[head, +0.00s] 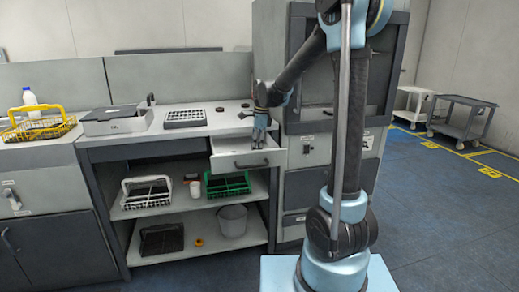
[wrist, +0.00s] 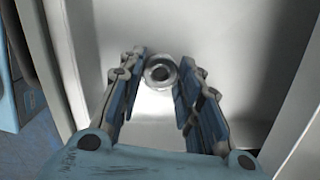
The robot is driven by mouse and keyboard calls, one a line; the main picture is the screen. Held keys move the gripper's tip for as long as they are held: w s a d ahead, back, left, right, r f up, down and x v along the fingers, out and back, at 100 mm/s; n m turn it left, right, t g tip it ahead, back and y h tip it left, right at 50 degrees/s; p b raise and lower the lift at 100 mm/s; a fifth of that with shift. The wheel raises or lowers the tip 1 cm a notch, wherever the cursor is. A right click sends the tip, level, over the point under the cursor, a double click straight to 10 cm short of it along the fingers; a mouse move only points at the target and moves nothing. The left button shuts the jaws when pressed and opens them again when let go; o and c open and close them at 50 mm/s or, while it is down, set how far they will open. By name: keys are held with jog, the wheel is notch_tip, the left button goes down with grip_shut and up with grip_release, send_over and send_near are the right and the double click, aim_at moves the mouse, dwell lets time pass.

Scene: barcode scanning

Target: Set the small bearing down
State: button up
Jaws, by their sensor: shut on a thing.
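The small bearing (wrist: 160,73), a metal ring with a dark centre, is between the fingertips in the wrist view. My gripper (head: 259,145) is shut on it, with a finger on each side. The gripper points down into the open drawer (head: 247,162) under the right end of the counter. The pale drawer floor lies below the bearing in the wrist view. I cannot tell whether the bearing touches that floor. In the head view the bearing is too small to make out.
Drawer walls stand close on both sides of my gripper in the wrist view. A tray with a grid (head: 185,118), a grey case (head: 117,119) and a yellow basket (head: 38,126) stand on the counter. A green crate (head: 228,184) sits on the shelf below.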

jog(key=shift+f, duration=0.15)
jog(key=o, duration=1.1)
